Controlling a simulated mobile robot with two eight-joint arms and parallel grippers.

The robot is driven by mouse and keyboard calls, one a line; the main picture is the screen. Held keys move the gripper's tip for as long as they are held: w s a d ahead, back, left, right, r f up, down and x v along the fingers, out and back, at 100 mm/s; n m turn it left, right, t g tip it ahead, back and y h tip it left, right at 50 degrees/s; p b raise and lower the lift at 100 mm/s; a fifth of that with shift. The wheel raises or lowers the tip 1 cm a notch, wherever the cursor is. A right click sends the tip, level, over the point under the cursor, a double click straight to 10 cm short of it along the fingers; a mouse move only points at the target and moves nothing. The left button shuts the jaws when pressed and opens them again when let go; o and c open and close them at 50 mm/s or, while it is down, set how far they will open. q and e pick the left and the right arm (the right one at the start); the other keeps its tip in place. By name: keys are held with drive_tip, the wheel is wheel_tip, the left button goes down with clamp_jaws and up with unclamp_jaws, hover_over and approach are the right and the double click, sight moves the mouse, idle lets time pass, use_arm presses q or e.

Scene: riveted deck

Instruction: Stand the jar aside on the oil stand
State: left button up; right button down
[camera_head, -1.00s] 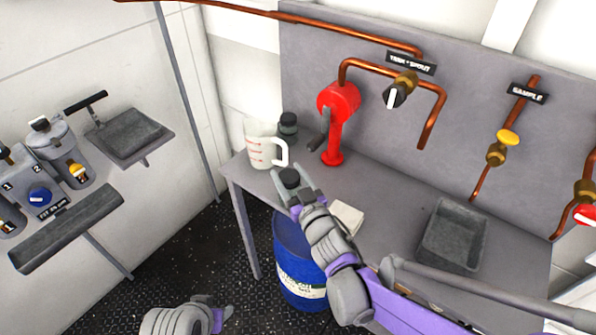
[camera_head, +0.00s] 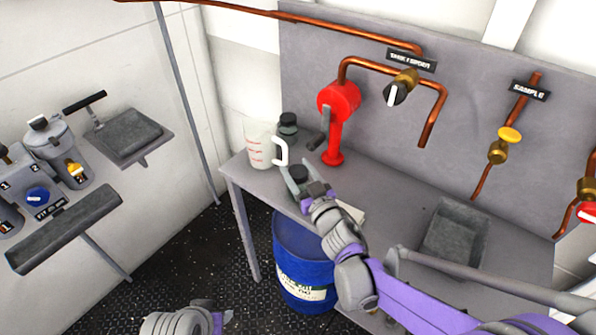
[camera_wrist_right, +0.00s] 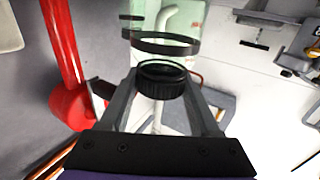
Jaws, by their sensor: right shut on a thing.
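The jar (camera_head: 299,172) shows as a dark cap held at my right gripper (camera_head: 297,177), over the left part of the grey oil stand (camera_head: 389,200). In the right wrist view the round black ribbed cap (camera_wrist_right: 163,84) sits between the two fingers, which are shut on it. The jar's body is hard to make out; clear glass with dark bands lies beyond the cap. I cannot tell whether its base touches the stand. My left gripper (camera_head: 222,320) is at the bottom edge, with its jaws too small to read.
A measuring jug (camera_head: 261,147) and another dark-lidded container (camera_head: 288,128) stand close behind the jar, with a red pump (camera_head: 337,115) to their right. A pale pad (camera_head: 350,212) lies beside my right wrist. A grey tray (camera_head: 455,232) is farther right. A blue drum (camera_head: 300,250) stands below.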

drive_tip(key=shift+s+f, duration=0.25)
drive_tip(key=shift+f, duration=0.3)
drive_tip(key=shift+c, duration=0.6)
unclamp_jaws()
drive_tip(key=shift+r, duration=0.25)
drive_tip(key=shift+w+r+p, duration=0.15)
drive_tip(key=shift+r+p, duration=0.25)
drive_tip(key=shift+p, duration=0.2)
drive_tip(key=v, duration=1.1)
drive_tip(key=shift+s+d+b, duration=0.15)
drive_tip(key=shift+s+b, duration=0.15)
drive_tip(key=shift+s, duration=0.05)
